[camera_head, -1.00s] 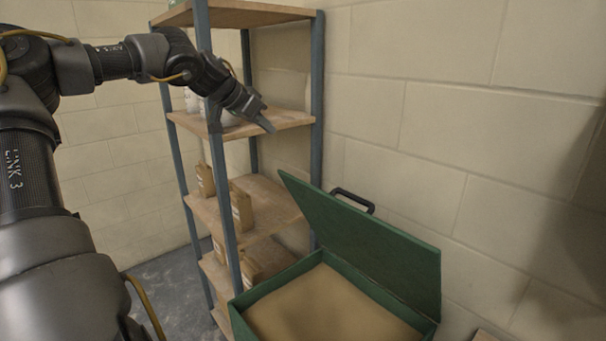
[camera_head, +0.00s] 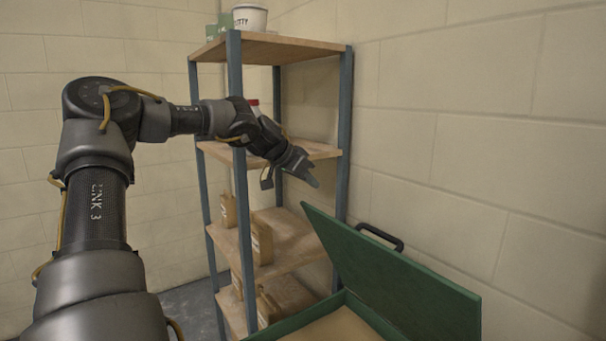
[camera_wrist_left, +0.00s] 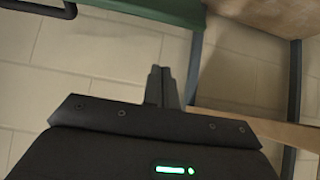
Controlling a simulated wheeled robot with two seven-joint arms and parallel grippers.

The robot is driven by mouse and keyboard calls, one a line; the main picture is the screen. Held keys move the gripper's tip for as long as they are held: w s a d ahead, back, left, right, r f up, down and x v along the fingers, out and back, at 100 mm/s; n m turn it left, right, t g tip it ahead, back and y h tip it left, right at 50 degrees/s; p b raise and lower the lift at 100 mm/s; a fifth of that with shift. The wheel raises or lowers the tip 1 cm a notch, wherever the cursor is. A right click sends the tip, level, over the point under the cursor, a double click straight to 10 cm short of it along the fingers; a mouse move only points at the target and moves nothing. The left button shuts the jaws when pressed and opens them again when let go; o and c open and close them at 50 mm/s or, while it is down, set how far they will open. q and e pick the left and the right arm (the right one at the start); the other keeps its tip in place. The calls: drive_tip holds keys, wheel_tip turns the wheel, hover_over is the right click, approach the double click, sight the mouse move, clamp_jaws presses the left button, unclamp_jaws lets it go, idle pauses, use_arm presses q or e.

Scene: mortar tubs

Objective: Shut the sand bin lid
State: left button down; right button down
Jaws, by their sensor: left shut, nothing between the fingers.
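The sand bin (camera_head: 296,325) is a green box with sand (camera_head: 345,328) in it, at the bottom of the head view; its front is cut off by the frame. Its green lid (camera_head: 385,275) stands open, tilted up, with a black handle (camera_head: 380,236) on the wall side. In the left wrist view the lid (camera_wrist_left: 165,10) and the handle (camera_wrist_left: 45,8) show at the top left. My left gripper (camera_head: 312,180) is shut and empty, above and left of the lid, near the shelf, apart from the lid. Its fingers also show in the left wrist view (camera_wrist_left: 165,85). My right gripper is not seen.
A shelf unit with blue-grey posts (camera_head: 345,140) and wooden boards (camera_head: 285,225) stands left of the bin, close to my left arm. It holds brown packages (camera_head: 262,240) and a white tub (camera_head: 250,18). A block wall (camera_head: 500,130) is behind the lid. Air above the bin is clear.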

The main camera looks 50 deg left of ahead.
sight(311, 206)
use_arm(q)
drive_tip(key=p+x, duration=0.1)
drive_tip(key=x, duration=0.3)
drive_tip(key=shift+w+f, duration=0.25)
drive_tip(key=shift+s+f, duration=0.15)
drive_tip(key=shift+s, duration=0.05)
drive_tip(key=s, duration=0.1)
drive_tip(key=s+f+p, duration=0.1)
drive_tip(key=shift+s+a+f, duration=0.1)
drive_tip(key=shift+s+a, duration=0.05)
drive_tip(key=shift+s, duration=0.15)
drive_tip(key=shift+s+f, duration=0.1)
drive_tip(key=shift+s, duration=0.1)
drive_tip(key=shift+f, duration=0.15)
